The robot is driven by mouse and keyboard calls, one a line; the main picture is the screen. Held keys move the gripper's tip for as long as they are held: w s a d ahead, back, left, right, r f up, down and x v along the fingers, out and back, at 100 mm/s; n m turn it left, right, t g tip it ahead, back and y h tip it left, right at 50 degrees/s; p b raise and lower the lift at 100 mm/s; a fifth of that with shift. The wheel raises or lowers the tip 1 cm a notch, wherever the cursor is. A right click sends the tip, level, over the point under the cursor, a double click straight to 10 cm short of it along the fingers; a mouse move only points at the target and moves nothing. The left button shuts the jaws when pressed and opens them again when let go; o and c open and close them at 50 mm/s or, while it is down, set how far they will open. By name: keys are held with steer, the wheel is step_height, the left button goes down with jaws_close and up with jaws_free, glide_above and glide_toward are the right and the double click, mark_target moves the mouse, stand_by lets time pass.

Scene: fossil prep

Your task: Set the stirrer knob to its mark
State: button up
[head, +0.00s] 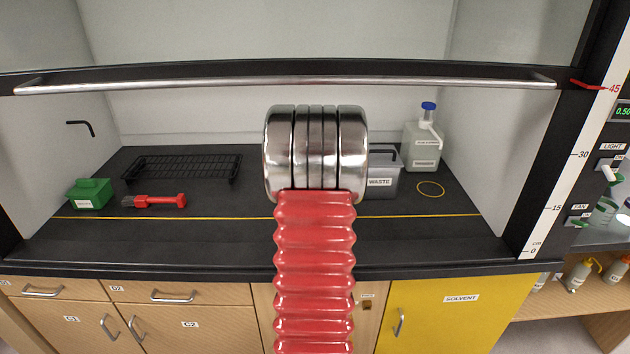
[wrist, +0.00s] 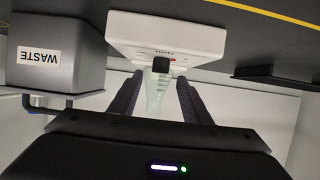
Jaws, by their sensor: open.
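The stirrer (wrist: 165,32) is a white box in the upper middle of the wrist view, where the picture appears upside down. Its black knob (wrist: 161,65) is on the face toward me. My gripper (wrist: 158,79) is open, with one dark finger on each side of the knob in the picture. I cannot tell whether the fingers touch the knob. Small print sits by the knob, but its mark and setting are too small to read. A pale translucent vessel shows between the fingers. In the head view my red arm hides the stirrer and gripper.
The grey WASTE bin (head: 382,184) is close beside the stirrer; it also shows in the wrist view (wrist: 60,80). A solvent jug (head: 423,148), black rack (head: 182,168), red-handled brush (head: 155,201) and green box (head: 89,194) stand apart. The sash bar (head: 290,84) crosses above.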

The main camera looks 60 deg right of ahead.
steer(key=shift+x, duration=3.25)
steer(key=shift+c, duration=0.6)
steer(key=c, duration=0.9)
